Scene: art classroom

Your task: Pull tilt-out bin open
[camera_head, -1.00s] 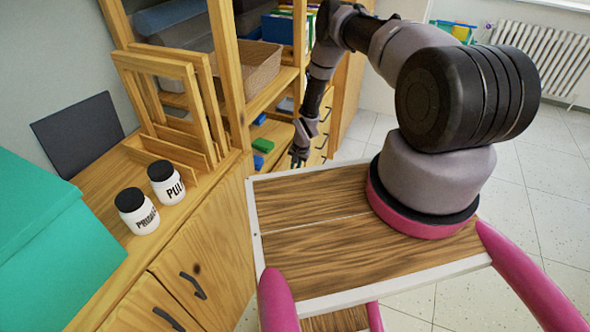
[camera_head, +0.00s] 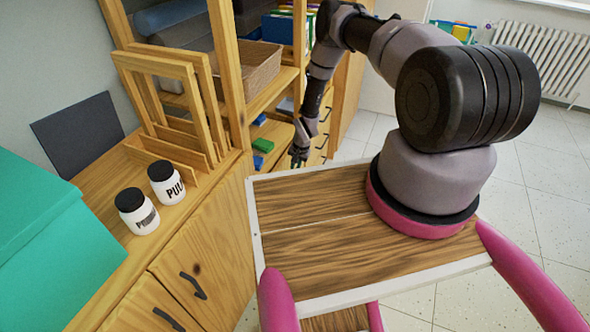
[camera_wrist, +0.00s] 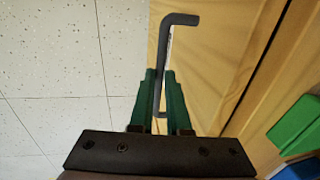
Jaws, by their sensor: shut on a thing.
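My gripper (camera_wrist: 160,98) is shut on a dark bent bar handle (camera_wrist: 180,19) in the wrist view. The handle is fixed to a light wooden front (camera_wrist: 215,60), which appears to be the tilt-out bin's. The handle's upper end shows above the green fingertips; its middle lies between them. In the head view my gripper (camera_head: 298,156) is small, low beside the wooden shelf unit, and the handle it holds cannot be made out. I cannot tell whether the bin front is tilted out.
Green and blue blocks (camera_head: 263,145) lie on a shelf beside my gripper. A wicker basket (camera_head: 255,68) stands above them. Two labelled jars (camera_head: 137,212) stand on the near cabinet. Tiled floor (camera_head: 540,215) is clear to the right.

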